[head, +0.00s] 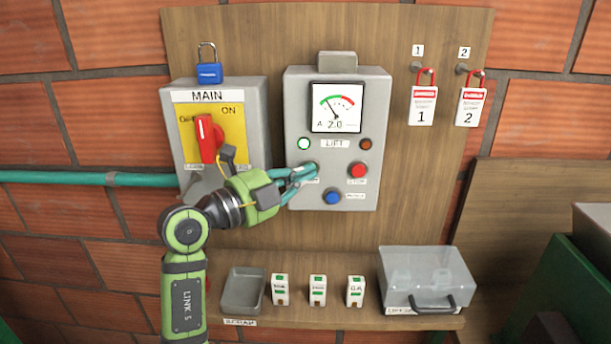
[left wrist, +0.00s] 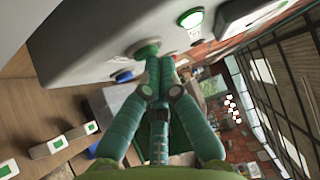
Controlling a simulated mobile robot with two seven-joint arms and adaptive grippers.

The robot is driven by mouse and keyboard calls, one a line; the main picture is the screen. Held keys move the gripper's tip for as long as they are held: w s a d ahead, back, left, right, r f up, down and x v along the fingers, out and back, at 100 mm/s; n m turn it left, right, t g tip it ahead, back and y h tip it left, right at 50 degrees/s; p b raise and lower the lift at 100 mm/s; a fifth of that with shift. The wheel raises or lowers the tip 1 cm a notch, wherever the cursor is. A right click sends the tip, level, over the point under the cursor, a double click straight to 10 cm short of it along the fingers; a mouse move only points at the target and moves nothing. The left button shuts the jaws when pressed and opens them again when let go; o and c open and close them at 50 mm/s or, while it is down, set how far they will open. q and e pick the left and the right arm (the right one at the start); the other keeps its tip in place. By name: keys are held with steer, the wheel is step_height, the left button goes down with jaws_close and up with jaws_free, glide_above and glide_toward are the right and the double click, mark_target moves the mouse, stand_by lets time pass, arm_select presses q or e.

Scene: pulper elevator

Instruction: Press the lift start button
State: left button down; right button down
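The grey LIFT box (head: 297,100) hangs on the wooden board. Its start button, low on the left side, is mostly hidden by my left gripper (head: 314,172) in the head view. In the left wrist view the green button (left wrist: 147,47) shows just beyond the fingertips (left wrist: 166,62). My left gripper is shut and empty, its tips together close to the button. I cannot tell whether they touch it. The red button (head: 358,170) is to its right and a blue button (head: 332,197) is below. My right gripper is not in view.
A pale green lamp (head: 304,144) and a dark red lamp (head: 366,144) flank the LIFT label. The meter (head: 337,107) reads 2.0. The MAIN box (head: 254,105) with its red switch (head: 207,138) is left. A shelf below holds a tray (head: 242,290) and clear case (head: 425,278).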

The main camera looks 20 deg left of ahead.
arm_select(q)
steer(key=v, duration=0.7)
steer(key=shift+s+a, duration=0.2)
steer(key=shift+s, duration=0.1)
steer(key=shift+a, duration=0.15)
steer(key=shift+d, duration=0.2)
